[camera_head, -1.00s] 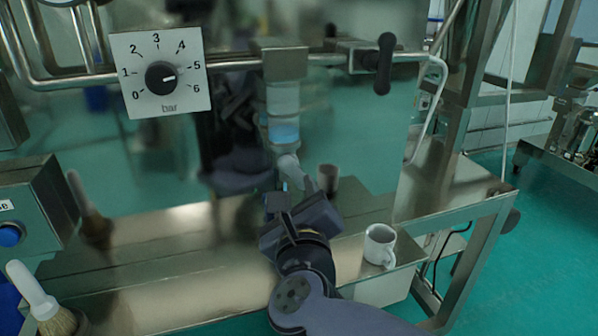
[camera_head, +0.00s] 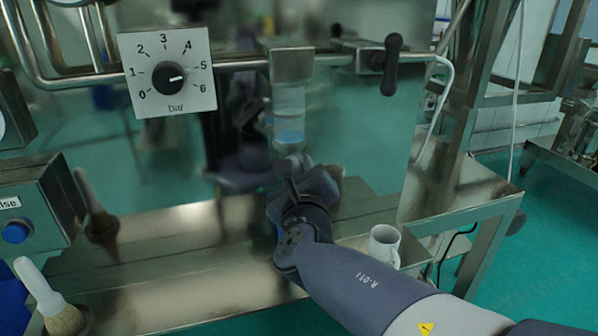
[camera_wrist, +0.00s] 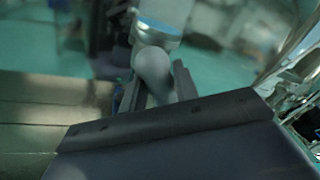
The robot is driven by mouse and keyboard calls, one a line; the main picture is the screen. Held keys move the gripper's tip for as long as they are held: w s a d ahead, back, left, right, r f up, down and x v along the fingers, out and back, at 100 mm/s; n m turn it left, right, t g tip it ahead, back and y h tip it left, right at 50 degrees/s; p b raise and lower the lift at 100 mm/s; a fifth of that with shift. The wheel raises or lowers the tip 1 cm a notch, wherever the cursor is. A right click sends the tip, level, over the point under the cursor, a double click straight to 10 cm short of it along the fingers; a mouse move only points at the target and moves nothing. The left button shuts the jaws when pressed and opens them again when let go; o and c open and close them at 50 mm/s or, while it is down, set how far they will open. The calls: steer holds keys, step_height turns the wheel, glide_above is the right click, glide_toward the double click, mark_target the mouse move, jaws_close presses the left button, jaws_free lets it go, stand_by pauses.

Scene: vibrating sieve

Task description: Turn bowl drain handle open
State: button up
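A pale grey rounded lever, which looks like the drain handle (camera_wrist: 153,70), shows in the wrist view just below a clear cylinder with a blue band (camera_wrist: 158,30). My gripper (camera_wrist: 160,88) has its two dark fingers apart, one on either side of the lever. I cannot tell whether they touch it. In the head view my gripper (camera_head: 292,172) is right under the clear cylinder (camera_head: 289,110) and hides the lever. A black handle (camera_head: 392,65) sits on the upper pipe to the right, away from my gripper.
A pressure dial (camera_head: 168,72) is at upper left. A white mug (camera_head: 384,246) stands on the steel ledge right of my arm. Brushes (camera_head: 48,300) and a box with a blue button (camera_head: 30,215) are at left. Shiny steel reflects the surroundings behind my gripper.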

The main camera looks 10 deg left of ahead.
jaws_close()
steer(key=shift+m, duration=0.3)
steer(key=m, duration=0.3)
steer(key=shift+g+b, duration=0.3)
steer(key=shift+g, duration=0.1)
steer(key=shift+w+d+m+g, duration=0.1)
steer(key=shift+m+g, duration=0.4)
steer(key=shift+m, duration=1)
steer(key=shift+o, duration=1.4)
jaws_free()
